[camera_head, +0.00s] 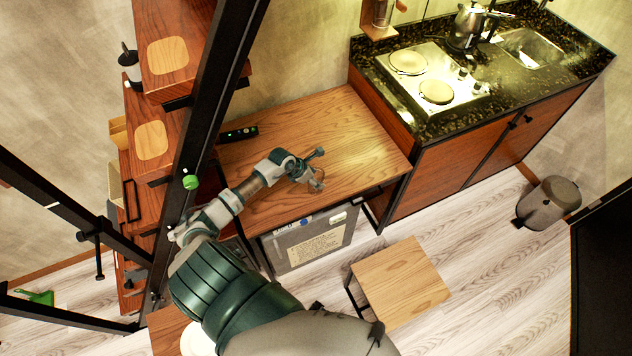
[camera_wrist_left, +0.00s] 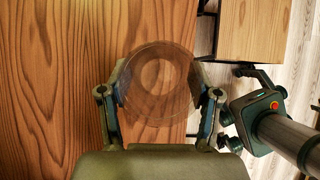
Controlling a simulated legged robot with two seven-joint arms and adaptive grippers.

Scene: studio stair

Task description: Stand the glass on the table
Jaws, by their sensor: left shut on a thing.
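The clear glass (camera_wrist_left: 158,72) shows in the left wrist view as concentric rings, seen along its axis with the wooden table (camera_wrist_left: 50,80) behind it. My left gripper (camera_wrist_left: 158,88) is shut on its sides, one finger on each. In the head view my left gripper (camera_head: 317,172) is over the front part of the table (camera_head: 340,125); the glass is barely visible there. I cannot tell whether its base touches the wood. My right gripper (camera_wrist_left: 238,108) shows at the right of the wrist view, fingers spread and empty, low beside the table.
A dark remote-like object (camera_head: 238,133) lies at the table's back left. A stool (camera_head: 402,283) stands in front. A kitchen counter (camera_head: 470,115) with hob is at the right. Black stair rails (camera_head: 205,100) rise close at the left. The table's right half is clear.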

